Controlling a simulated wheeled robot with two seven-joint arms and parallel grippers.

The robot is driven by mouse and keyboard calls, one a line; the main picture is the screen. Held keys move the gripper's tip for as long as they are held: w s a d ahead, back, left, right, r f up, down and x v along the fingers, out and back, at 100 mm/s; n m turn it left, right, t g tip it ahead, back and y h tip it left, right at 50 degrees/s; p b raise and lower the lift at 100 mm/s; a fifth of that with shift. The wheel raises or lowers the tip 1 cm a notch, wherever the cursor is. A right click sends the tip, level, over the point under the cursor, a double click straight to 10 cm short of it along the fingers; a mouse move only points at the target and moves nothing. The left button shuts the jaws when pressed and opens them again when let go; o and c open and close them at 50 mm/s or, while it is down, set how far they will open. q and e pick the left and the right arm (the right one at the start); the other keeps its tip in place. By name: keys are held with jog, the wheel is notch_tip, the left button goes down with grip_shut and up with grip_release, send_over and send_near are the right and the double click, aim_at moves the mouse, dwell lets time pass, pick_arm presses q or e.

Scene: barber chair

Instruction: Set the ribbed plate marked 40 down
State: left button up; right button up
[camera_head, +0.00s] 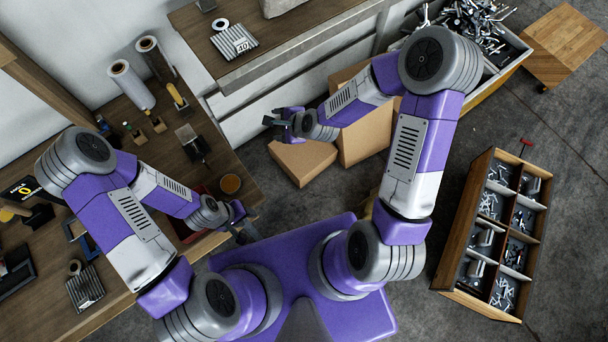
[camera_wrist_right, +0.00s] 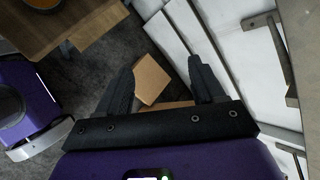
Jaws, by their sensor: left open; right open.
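The ribbed plate marked 40 (camera_head: 235,42) lies on the wooden top of the white cabinet at the upper middle, with a white "40" label at its edge. A grey ring (camera_head: 220,25) sits beside it. My right gripper (camera_head: 274,118) is apart from the plate, below and right of it in the picture, in front of the cabinet. In the right wrist view the right gripper (camera_wrist_right: 160,80) is open, with nothing between its fingers. My left gripper (camera_head: 238,219) is open near the workbench's right edge, with nothing visible in it.
Another ribbed plate (camera_head: 85,288) lies on the wooden workbench (camera_head: 135,255) at the lower left. Cardboard boxes (camera_head: 303,160) stand on the floor below my right gripper. A compartment crate (camera_head: 455,230) stands at the right. The cabinet top (camera_head: 290,32) has bare room right of the plate.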

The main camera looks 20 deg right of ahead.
jog(key=s+d+f+n+g, duration=0.1)
jog(key=s+f+n+g, duration=0.5)
jog(key=s+f+n, duration=0.9)
jog(key=s+n, duration=0.1)
jog(key=s, duration=0.2)
jog(key=shift+s+f+n+g, duration=0.2)
jog(key=shift+s+n+g, duration=0.1)
jog(key=shift+s+g, duration=0.1)
